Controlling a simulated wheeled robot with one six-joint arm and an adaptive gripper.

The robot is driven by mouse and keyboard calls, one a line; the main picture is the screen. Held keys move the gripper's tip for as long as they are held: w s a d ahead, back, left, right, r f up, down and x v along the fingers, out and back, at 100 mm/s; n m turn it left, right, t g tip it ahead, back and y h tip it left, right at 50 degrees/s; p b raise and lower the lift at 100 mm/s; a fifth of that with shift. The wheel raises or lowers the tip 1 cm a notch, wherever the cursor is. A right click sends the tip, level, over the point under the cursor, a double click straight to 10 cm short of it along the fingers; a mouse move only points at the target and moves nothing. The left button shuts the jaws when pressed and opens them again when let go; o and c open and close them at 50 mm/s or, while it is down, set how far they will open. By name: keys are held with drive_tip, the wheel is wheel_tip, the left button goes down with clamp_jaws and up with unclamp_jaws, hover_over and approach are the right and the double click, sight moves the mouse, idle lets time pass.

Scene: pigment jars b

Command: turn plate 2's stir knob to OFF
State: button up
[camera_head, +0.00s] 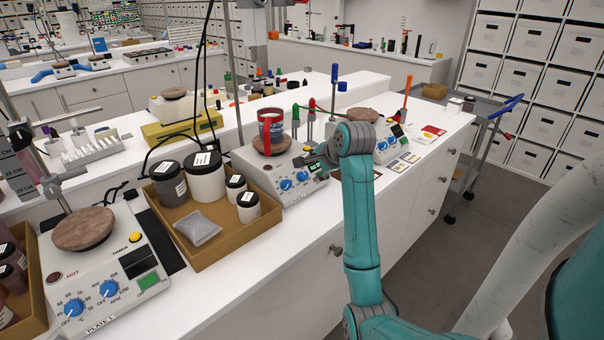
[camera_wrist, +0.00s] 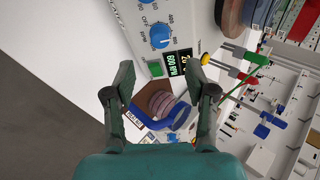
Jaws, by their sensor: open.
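Plate 2 (camera_head: 262,178) is the white hot plate at the middle of the bench, with a red-filled beaker (camera_head: 270,128) on its round top. Its panel has two blue knobs. The stir knob (camera_head: 302,177) is the right one, beside the lit display (camera_head: 316,168). In the wrist view the stir knob (camera_wrist: 160,37) is at the top, beyond my fingertips, and the display reads 600 RPM. Its pointer is too small to read. My gripper (camera_wrist: 165,72) is open and empty, apart from the knob. In the head view my arm's wrist partly hides it at the panel's right end.
A cardboard tray of jars (camera_head: 215,225) stands left of plate 2. Plate 1 (camera_head: 105,285) is at front left. Another hot plate (camera_head: 385,140) stands right of plate 2, with cards near it. A green button (camera_wrist: 155,69) lies close to the stir knob.

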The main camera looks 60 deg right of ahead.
sight(305, 175)
drive_tip(key=x, duration=0.9)
clamp_jaws()
